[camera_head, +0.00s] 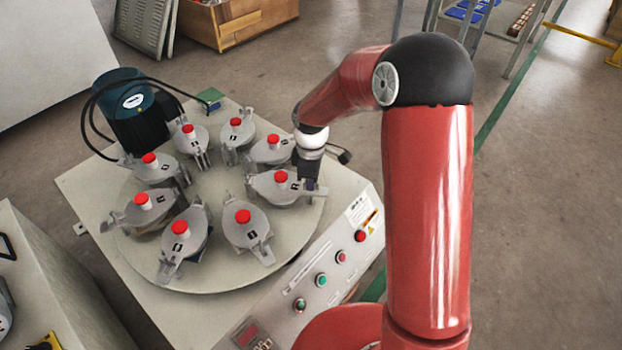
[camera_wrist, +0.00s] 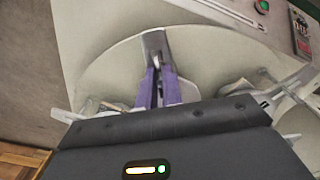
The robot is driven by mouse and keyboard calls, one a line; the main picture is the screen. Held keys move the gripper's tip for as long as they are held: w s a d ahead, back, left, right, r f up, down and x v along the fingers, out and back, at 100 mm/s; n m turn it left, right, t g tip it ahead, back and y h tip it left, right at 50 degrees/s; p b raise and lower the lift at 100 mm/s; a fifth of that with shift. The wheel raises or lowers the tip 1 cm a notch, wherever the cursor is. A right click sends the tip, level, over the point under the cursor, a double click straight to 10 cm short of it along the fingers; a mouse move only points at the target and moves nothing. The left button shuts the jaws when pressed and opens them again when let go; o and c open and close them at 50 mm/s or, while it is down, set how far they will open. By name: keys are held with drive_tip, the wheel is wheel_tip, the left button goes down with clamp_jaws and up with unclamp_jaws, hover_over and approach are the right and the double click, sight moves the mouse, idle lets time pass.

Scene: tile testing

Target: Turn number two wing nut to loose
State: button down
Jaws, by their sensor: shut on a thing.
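A round turntable (camera_head: 225,275) carries a ring of grey lidded pots with red-topped knobs. My gripper (camera_head: 308,186) is at the outer right end of the pot (camera_head: 270,188) on the turntable's right side. That pot's dark number mark is too small to read surely. In the wrist view, the two purple fingers (camera_wrist: 158,88) are shut on a grey metal piece at the pot's end, which I take as the wing nut (camera_wrist: 154,42). The fingers and the black gripper body hide part of it, so its turn angle is unclear.
Neighbouring pots (camera_head: 248,230) and (camera_head: 268,150) stand close on both sides. A control panel (camera_head: 320,270) with buttons runs along the machine's front right edge. A dark green motor (camera_head: 130,110) with cables stands at the back left. The turntable's centre is bare.

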drive_tip(key=c, duration=1.6)
unclamp_jaws()
drive_tip(key=shift+o, duration=0.2)
drive_tip(key=shift+r+p, duration=0.4)
drive_tip(key=shift+r, duration=3.55)
drive_tip(key=s+d+r+m+t, duration=0.3)
drive_tip(key=s+d+r+m, duration=0.4)
drive_tip(key=s+r, duration=0.55)
drive_tip(key=s+d+r+m+t, duration=0.1)
drive_tip(key=s+d+m, duration=0.1)
drive_tip(key=s+m, duration=0.2)
drive_tip(key=s+d+r+m+t, duration=0.1)
drive_tip(key=s+m, duration=0.3)
drive_tip(key=s, duration=0.4)
drive_tip(key=shift+s+d+r+t, duration=0.3)
drive_tip(key=shift+s+d+r, duration=0.05)
drive_tip(key=shift+d, duration=0.1)
